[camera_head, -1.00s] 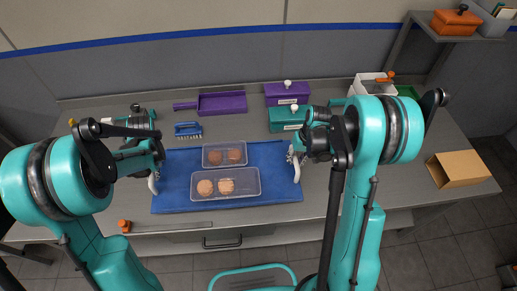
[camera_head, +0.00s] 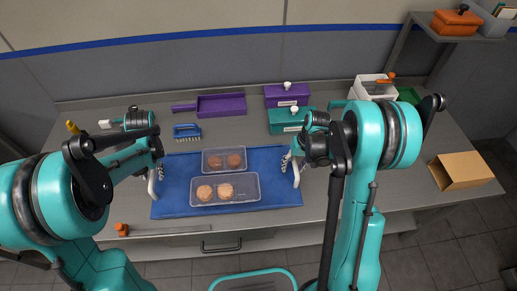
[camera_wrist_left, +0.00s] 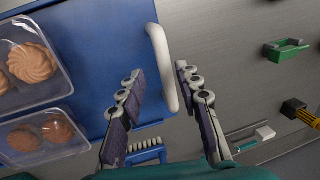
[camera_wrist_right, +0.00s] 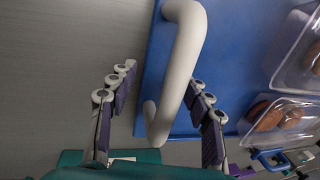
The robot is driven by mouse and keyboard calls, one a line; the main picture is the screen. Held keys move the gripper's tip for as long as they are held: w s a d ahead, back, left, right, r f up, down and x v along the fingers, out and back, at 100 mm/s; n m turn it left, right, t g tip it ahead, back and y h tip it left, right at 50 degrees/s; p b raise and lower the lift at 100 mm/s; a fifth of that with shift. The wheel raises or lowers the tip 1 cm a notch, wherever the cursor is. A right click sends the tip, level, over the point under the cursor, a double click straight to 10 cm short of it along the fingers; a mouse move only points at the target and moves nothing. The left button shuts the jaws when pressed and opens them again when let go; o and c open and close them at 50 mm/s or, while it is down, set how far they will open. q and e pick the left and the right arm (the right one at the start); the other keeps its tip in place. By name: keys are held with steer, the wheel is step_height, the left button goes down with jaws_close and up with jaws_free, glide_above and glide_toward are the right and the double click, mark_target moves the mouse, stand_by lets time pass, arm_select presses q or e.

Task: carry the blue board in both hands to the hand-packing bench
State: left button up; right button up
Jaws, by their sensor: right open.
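The blue board (camera_head: 175,196) lies flat on the grey worktop and carries two clear trays of round biscuits, a front tray (camera_head: 251,190) and a smaller back tray (camera_head: 214,163). White handles stand at its left (camera_head: 152,184) and right (camera_head: 296,174) ends. My left gripper (camera_head: 157,168) is open, its fingers either side of the left handle (camera_wrist_left: 164,70), with gaps in the left wrist view. My right gripper (camera_head: 292,158) is open, with the right handle (camera_wrist_right: 178,75) between its fingers in the right wrist view. Neither is closed on a handle.
Behind the board are a blue brush (camera_head: 187,131), a purple tray (camera_head: 221,105), a purple box (camera_head: 287,95) and a teal box (camera_head: 289,119). A white bin (camera_head: 374,87) and a cardboard box (camera_head: 461,170) stand to the right. An orange object (camera_head: 122,229) is at the front left edge.

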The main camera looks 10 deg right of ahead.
steer(key=shift+d+r, duration=0.1)
arm_select(q)
step_height(320, 180, up, 8)
steer(key=d, duration=0.1)
steer(key=shift+d, duration=0.35)
arm_select(e)
step_height(320, 180, up, 12)
steer(key=d, duration=0.2)
steer(key=shift+d+f, duration=0.15)
steer(key=shift+f, duration=0.05)
arm_select(q)
steer(key=shift+s+r, duration=0.1)
arm_select(e)
steer(key=shift+s, duration=0.1)
